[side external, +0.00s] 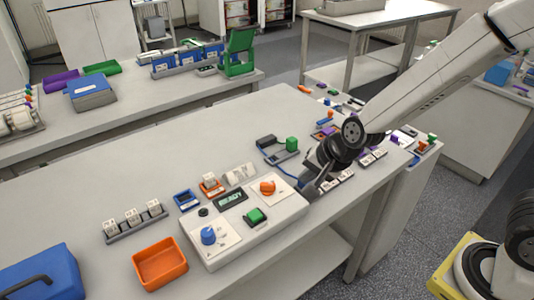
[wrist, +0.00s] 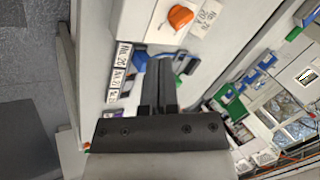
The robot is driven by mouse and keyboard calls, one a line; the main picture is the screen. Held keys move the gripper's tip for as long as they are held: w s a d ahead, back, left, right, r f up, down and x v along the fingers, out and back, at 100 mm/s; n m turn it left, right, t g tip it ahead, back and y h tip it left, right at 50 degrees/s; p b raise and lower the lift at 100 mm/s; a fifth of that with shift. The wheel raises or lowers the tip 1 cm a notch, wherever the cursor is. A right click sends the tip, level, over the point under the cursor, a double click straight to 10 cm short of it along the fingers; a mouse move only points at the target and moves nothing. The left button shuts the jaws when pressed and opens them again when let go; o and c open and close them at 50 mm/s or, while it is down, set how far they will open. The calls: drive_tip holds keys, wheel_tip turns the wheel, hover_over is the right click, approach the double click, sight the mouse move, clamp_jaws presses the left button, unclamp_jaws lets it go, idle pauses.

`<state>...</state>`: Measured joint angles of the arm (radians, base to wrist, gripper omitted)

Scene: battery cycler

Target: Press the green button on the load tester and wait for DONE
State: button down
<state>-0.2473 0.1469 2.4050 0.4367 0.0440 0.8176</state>
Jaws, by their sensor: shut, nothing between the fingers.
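The load tester is a white box (side external: 238,246) near the front edge of the bench in the side view. Its display (side external: 231,198) appears to read READY. The square green button (side external: 255,216) is on its top, with a blue knob (side external: 208,235) to the left and an orange knob (side external: 267,187) behind. My gripper (side external: 307,190) is shut and empty, at the tester's right end, apart from the green button. In the wrist view the shut fingers (wrist: 160,68) point toward the tester's end (wrist: 143,30), where the orange knob (wrist: 180,17) shows. The green button is out of that view.
An orange tray (side external: 160,277) and a blue case (side external: 42,274) lie left of the tester. A rack of cells (side external: 135,222) stands behind the tray. A green block on a grey base (side external: 291,144) and labelled cells (side external: 338,180) lie near my wrist.

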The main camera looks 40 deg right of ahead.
sight(252, 211)
drive_tip(key=w+a+r+m+t, duration=0.1)
drive_tip(key=w+a+m+t, duration=0.1)
drive_tip(key=w+a+m, duration=0.3)
drive_tip(key=shift+a+r+m+t, duration=0.2)
drive_tip(key=shift+a+m+t, duration=0.2)
drive_tip(key=shift+a+m, duration=2.85)
drive_tip(key=shift+d+f+m, duration=0.15)
drive_tip(key=shift+d+m, duration=0.7)
drive_tip(key=shift+d, duration=0.2)
drive_tip(key=shift+f, duration=4.25)
drive_tip(key=shift+f, duration=0.15)
drive_tip(key=shift+f, duration=0.3)
drive_tip(key=shift+f, duration=0.5)
drive_tip(key=shift+r, duration=0.95)
